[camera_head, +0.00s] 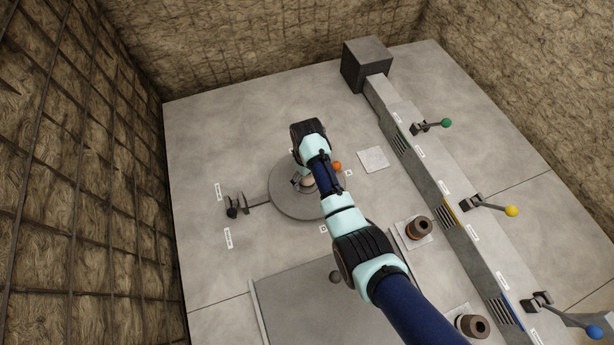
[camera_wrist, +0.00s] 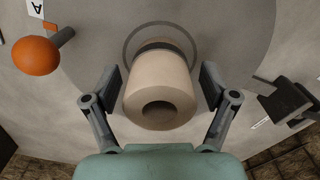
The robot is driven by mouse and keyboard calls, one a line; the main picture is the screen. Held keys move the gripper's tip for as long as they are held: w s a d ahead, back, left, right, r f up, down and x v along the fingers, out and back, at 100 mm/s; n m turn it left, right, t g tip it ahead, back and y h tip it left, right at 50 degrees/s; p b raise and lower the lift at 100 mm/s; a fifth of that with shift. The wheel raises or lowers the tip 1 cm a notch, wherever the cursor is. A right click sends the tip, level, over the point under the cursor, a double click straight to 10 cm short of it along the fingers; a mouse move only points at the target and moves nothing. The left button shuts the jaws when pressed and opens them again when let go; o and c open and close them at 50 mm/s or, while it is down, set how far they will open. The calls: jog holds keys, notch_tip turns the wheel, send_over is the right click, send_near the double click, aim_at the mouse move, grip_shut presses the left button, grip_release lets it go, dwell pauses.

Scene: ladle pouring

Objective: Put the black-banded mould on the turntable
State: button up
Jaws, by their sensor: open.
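The black-banded mould (camera_wrist: 158,82) is a tan hollow cylinder with a dark band near its base. In the wrist view it stands within a ring mark on the grey turntable (camera_wrist: 240,35). In the head view the mould (camera_head: 308,183) shows only partly under my arm, on the round turntable (camera_head: 290,207). My gripper (camera_wrist: 161,85) is open, with one finger on each side of the mould and a small gap at each side. The gripper itself is mostly hidden in the head view.
An orange knob (camera_head: 336,166) stands at the turntable's edge. A dark lever (camera_head: 233,211) is at its left. Two brown moulds (camera_head: 418,228) (camera_head: 472,327) stand on pale plates at the right. An empty pale plate (camera_head: 373,159) lies behind them. A long rail (camera_head: 425,163) carries coloured levers.

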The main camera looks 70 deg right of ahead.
notch_tip(320, 180, up, 11)
jog(key=p, duration=0.5)
jog(key=shift+r, duration=0.15)
jog(key=w+a+r+n+t+h, duration=0.1)
jog(key=w+a+r+t, duration=0.1)
jog(key=w+a+r, duration=0.4)
jog(key=w+a+r+n+t+h, duration=0.1)
jog(key=w+a+t, duration=0.2)
jog(key=a, duration=0.6)
jog(key=w+a+r+n+t, duration=0.1)
jog(key=w+a+r+t, duration=0.1)
jog(key=w+a+r, duration=0.4)
jog(key=s+a+r+t, duration=0.2)
jog(key=a+r, duration=0.1)
jog(key=a, duration=0.3)
jog(key=s+a+r+n+t+y, duration=0.1)
jog(key=s+a+r+t, duration=0.1)
jog(key=a+r, duration=0.2)
jog(key=s+a+r+n+t+y, duration=0.1)
jog(key=a+r, duration=0.3)
jog(key=a, duration=0.5)
jog(key=shift+s+a+t, duration=0.3)
jog(key=shift+s+t, duration=0.1)
jog(key=shift+s, duration=0.4)
